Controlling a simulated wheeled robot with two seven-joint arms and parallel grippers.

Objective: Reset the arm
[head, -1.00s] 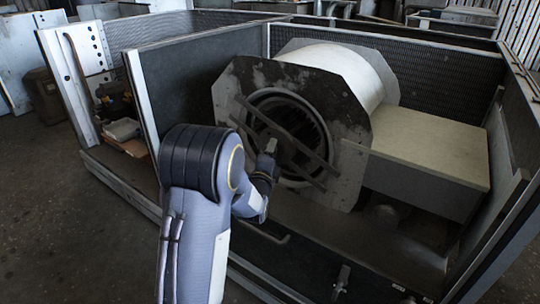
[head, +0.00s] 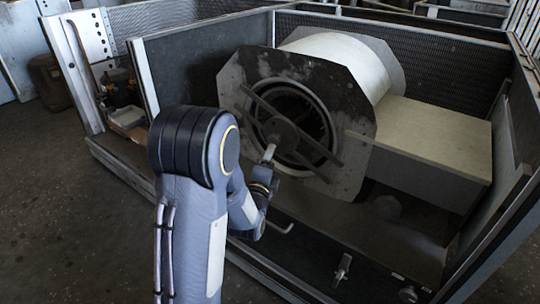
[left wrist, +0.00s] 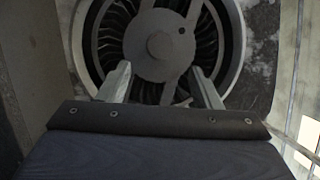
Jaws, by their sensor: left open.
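My left arm comes in from the left in the head view, and its gripper (head: 268,155) is in front of the blower's round inlet. In the left wrist view the two fingers of my left gripper (left wrist: 162,90) stand apart with nothing between them. Beyond them is the dark fan wheel (left wrist: 102,45) with its round hub (left wrist: 160,45). The blower housing (head: 350,150) has a dark, worn octagonal front plate and a pale drum behind it. A bar crosses the inlet. My right gripper is in neither view.
A metal-framed enclosure with mesh walls (head: 450,75) surrounds the blower. A pale box (head: 430,130) stands to the right of the housing. A low front rail with a handle (head: 342,270) runs along the near side. Open floor (head: 60,220) lies at the left.

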